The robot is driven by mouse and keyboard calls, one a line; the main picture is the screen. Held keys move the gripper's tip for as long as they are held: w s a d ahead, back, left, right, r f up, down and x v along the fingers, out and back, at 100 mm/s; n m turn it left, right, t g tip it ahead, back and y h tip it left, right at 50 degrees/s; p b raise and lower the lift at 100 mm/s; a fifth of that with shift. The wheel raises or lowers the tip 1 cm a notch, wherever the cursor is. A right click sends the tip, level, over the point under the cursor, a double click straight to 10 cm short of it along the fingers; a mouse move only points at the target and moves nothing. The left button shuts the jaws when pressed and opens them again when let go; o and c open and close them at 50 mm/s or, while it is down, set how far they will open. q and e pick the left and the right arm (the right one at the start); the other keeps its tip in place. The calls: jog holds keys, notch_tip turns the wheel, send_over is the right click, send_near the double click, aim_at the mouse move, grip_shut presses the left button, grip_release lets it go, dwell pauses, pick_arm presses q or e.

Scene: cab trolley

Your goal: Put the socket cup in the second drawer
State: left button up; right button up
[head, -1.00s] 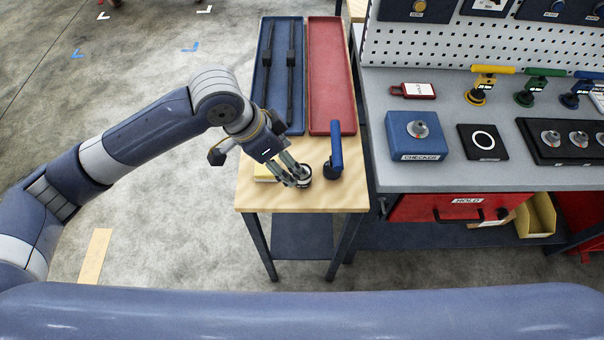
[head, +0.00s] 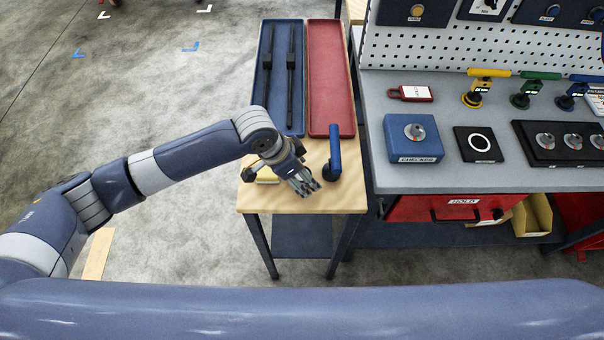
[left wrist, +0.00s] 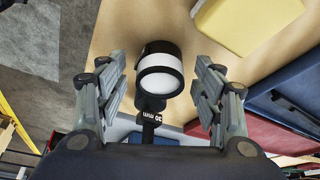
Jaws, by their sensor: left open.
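A black cup with a white band (left wrist: 161,72), which I take to be the socket cup, stands on the wooden table in the left wrist view. It lies between and beyond the spread fingers of my left gripper (left wrist: 161,95), with a gap on each side. In the head view my left gripper (head: 306,186) is over the front of the wooden table (head: 290,202) and hides the cup. A red drawer front labelled HOLD (head: 420,210) sits under the grey bench; I cannot tell which drawer is the second. My right gripper is out of view.
A blue-handled tool (head: 336,148) stands close to the right of my left gripper. A yellow block (head: 267,176) lies to its left. A blue tray (head: 278,100) and a red tray (head: 330,80) lie behind. The grey bench (head: 420,180) holds a blue checker box (head: 410,148).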

pick_arm(q)
jog(key=shift+d+f, duration=0.1)
jog(key=shift+f, duration=0.2)
jog(key=c, duration=1.2)
jog(key=shift+c, duration=0.5)
jog(key=shift+r, duration=0.2)
